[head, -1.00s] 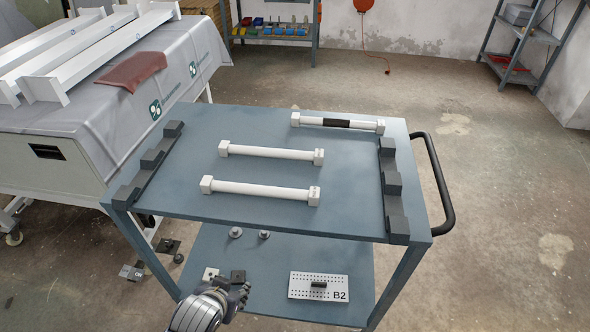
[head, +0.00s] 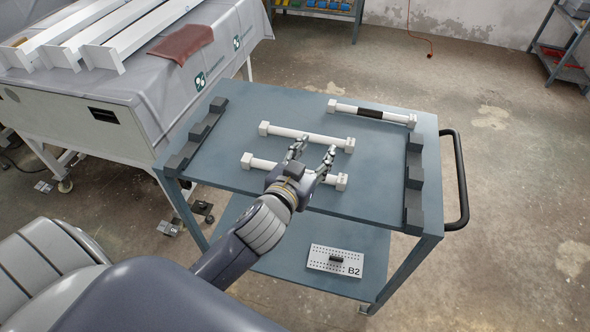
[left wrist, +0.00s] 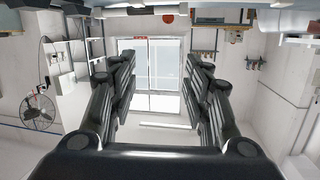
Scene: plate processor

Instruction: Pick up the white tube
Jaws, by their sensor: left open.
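Three white tubes with square end blocks lie on the top of the blue-grey cart (head: 385,150). The front white tube (head: 262,164) is partly hidden behind my left gripper. The middle white tube (head: 320,139) lies just behind it. The back tube (head: 345,107) has a black band around its middle. My left gripper (head: 315,149) is open and empty, above the front tube with its fingertips toward the middle tube. It also shows open in the left wrist view (left wrist: 160,70), with no tube between the fingers. My right gripper is not in view.
Dark notched racks stand along the cart's left (head: 197,135) and right (head: 413,180) edges. A plate marked B2 (head: 334,262) lies on the lower shelf. A covered bench (head: 150,95) with long white beams stands at the left. The cart's black handle (head: 460,180) sticks out right.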

